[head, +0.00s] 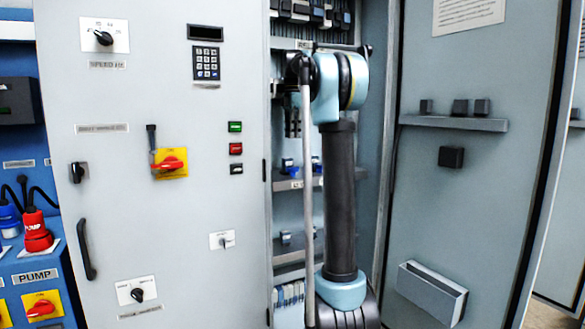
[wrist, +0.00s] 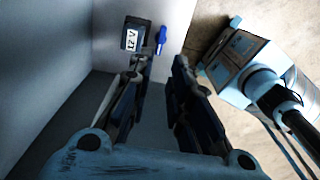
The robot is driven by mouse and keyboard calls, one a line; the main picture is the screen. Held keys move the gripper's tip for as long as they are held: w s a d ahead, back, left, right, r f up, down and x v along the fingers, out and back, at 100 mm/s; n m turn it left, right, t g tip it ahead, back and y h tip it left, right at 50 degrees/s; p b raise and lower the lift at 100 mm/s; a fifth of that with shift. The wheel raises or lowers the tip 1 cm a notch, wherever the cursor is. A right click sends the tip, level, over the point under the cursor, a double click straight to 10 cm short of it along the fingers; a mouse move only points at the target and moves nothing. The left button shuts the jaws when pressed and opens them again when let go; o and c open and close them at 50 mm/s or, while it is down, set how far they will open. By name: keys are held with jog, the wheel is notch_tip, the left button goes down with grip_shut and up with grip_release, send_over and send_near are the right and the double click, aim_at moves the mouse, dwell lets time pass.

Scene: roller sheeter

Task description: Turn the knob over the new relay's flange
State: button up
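A dark block with a white label reading "12 V" (wrist: 132,42) shows at the top of the wrist view, against the grey wall; I take it for the relay. A small blue piece, which looks like the knob (wrist: 161,40), is just to its right; whether it lies over the relay's flange I cannot tell. My gripper (wrist: 160,68) is open, with its two dark fingers apart and nothing visible between them. The fingertips point toward the block and the blue piece. In the head view my arm reaches into the open cabinet and my gripper is hidden.
Cabinet shelves (head: 283,184) with small blue and white parts sit left of my arm. The cabinet door (head: 470,215) stands open at right, with a ledge and a pocket. The control panel (head: 190,270) with switches is at left.

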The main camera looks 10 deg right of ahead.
aim_at(293, 171)
notch_tip(293, 171, down, 14)
jog(key=shift+r, duration=0.1)
dwell(0.4)
grip_shut()
